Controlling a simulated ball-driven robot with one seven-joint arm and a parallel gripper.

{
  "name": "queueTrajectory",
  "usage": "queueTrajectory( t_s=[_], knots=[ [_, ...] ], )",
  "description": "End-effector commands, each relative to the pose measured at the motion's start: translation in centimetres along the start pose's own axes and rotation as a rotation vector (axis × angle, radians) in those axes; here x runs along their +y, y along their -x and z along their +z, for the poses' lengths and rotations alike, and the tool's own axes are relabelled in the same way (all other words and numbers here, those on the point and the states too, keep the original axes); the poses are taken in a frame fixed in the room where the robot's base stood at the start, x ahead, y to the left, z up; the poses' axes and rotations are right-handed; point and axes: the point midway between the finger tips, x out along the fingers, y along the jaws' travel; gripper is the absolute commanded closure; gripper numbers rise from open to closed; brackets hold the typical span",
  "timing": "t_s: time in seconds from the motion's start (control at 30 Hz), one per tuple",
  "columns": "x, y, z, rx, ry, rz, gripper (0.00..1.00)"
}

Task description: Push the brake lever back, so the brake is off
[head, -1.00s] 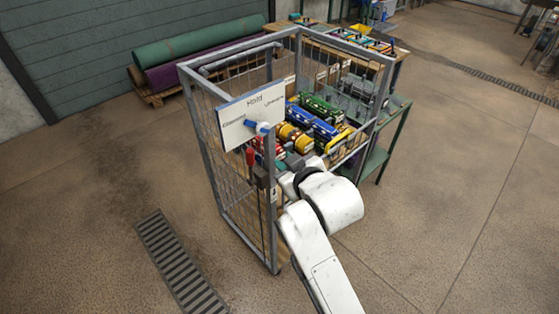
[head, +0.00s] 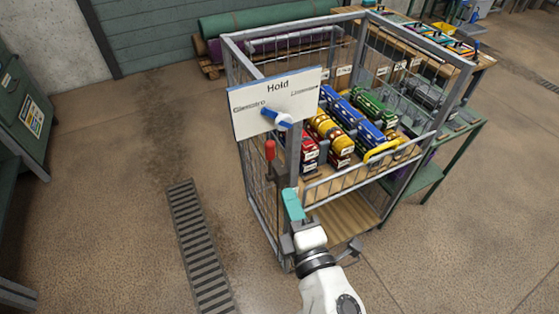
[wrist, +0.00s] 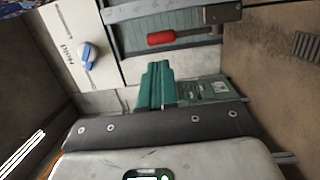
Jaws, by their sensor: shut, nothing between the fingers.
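The brake lever (head: 270,150) has a red grip on a dark shaft. It stands upright at the cage trolley's near corner post, below the white board. In the wrist view the red grip (wrist: 162,38) lies across the upper middle, sideways in that picture. My gripper (head: 292,205) has teal fingers, which are shut and empty. In the head view it is below and to the right of the lever. In the wrist view the closed fingers (wrist: 156,86) sit just below the red grip, apart from it as far as I can tell. The lever's lower mount is partly hard to see.
A white board (head: 300,84) marked "Hold" with a blue-and-white pointer (head: 277,118) hangs above the lever.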

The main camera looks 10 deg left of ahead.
Motion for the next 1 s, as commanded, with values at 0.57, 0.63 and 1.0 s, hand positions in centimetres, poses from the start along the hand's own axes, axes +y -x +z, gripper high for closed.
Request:
queueTrajectory(
  t_s=[0.57,0.63,1.0],
  knots=[
    [0.0,-9.3,0.0,0.0,-0.002,0.001,1.0],
    [0.0,-9.6,0.0,-0.001,-0.003,0.0,1.0],
    [0.0,-9.9,0.1,-0.001,-0.003,0.0,1.0]
  ],
)
